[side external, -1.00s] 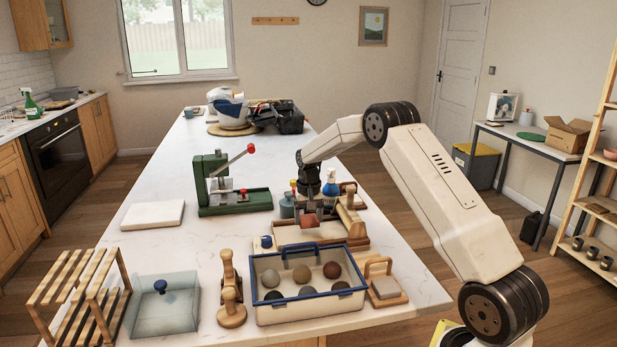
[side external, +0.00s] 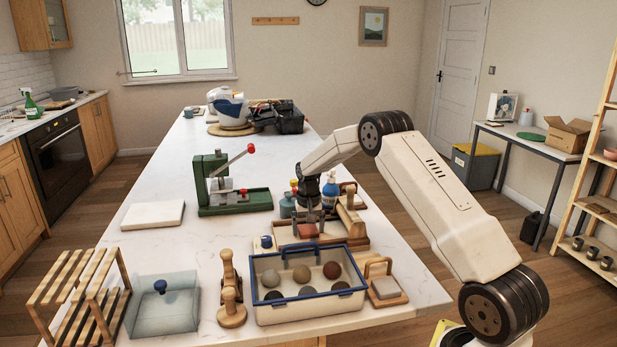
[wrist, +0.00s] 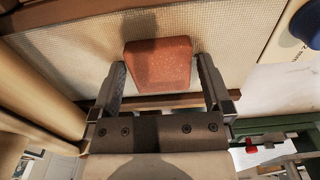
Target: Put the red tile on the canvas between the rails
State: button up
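The red tile (side external: 307,231) lies on the pale woven canvas (wrist: 235,50) of the wooden board. In the wrist view the tile (wrist: 158,66) sits between a brown rail (wrist: 70,10) at the top and another rail (wrist: 165,101) below it, close to the lower one. My gripper (side external: 309,217) is open just above it. In the wrist view its two fingers (wrist: 162,82) stand either side of the tile with small gaps. The tile's far underside is hidden.
A wooden roller (side external: 351,216) stands at the board's right. A blue-rimmed bin of balls (side external: 310,311) is in front, and a green press (side external: 235,202) is to the left behind. Bottles (side external: 331,187) stand close behind my gripper.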

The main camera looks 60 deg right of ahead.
aim_at(306, 232)
notch_tip(306, 232, up, 12)
jog(key=shift+r, duration=0.15)
dwell(0.7)
dwell(0.5)
